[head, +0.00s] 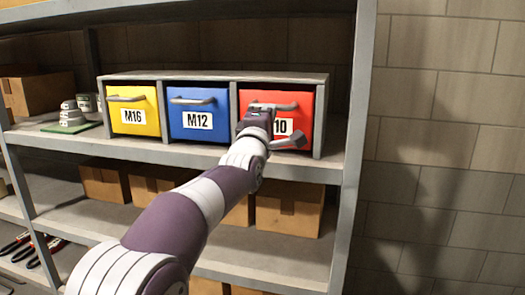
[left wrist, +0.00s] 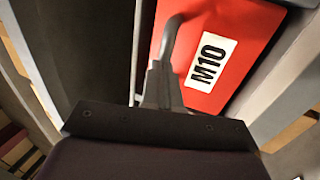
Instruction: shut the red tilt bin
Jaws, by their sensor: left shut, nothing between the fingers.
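The red tilt bin (head: 306,107), labelled M10, is the right one of three bins in a grey rack on the shelf. Its front looks nearly in line with the rack, and I cannot tell whether it is fully shut. It has a grey bar handle (head: 285,106). My left gripper (head: 262,112) is in front of the bin's left part and hides some of the label. In the left wrist view the shut, empty fingers (left wrist: 160,82) point at the red front (left wrist: 215,25), close by one end of the handle (left wrist: 167,38). I cannot tell whether they touch. My right gripper is out of view.
The blue M12 bin (head: 198,121) and yellow M16 bin (head: 133,117) stand to the left. Cardboard boxes (head: 288,208) fill the shelf below. A grey shelf post (head: 356,120) and a block wall (head: 450,110) are to the right.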

